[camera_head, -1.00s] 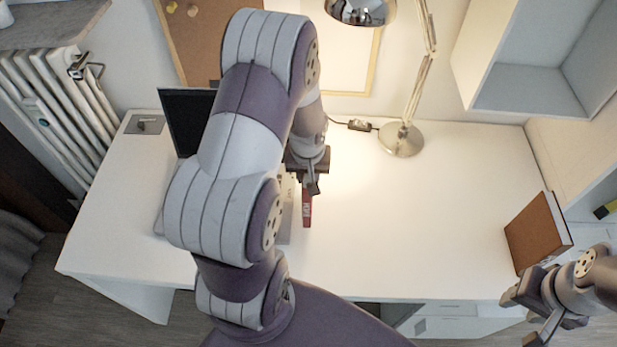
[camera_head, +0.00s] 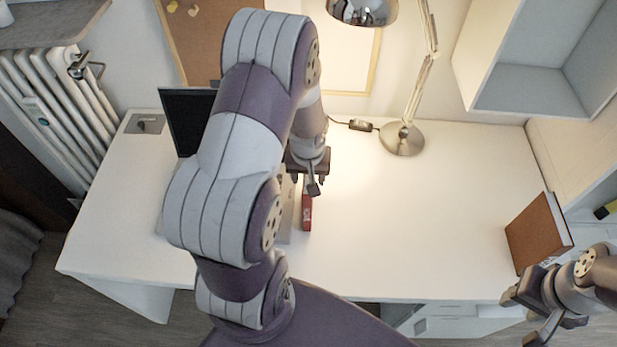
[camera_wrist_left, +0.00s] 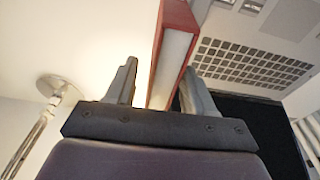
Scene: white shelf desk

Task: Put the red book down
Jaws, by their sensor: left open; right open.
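The red book (camera_head: 307,211) stands on the desk beside the laptop, mostly hidden behind my left arm in the head view. In the left wrist view the red book (camera_wrist_left: 175,50) shows its red cover and white page edge, between the two fingers. My left gripper (camera_head: 312,180) is open around the end of the book, and its fingers show in the left wrist view (camera_wrist_left: 160,85). A gap shows between the left finger and the book; the right finger is close to it. My right gripper (camera_head: 530,312) is open and empty near the desk's front right edge.
A laptop (camera_head: 187,118) is partly hidden by my left arm, and its keyboard (camera_wrist_left: 250,65) is close to the book. A lamp (camera_head: 402,139) stands at the back. A brown book (camera_head: 538,235) stands at the right. The desk's middle right (camera_head: 420,215) is clear.

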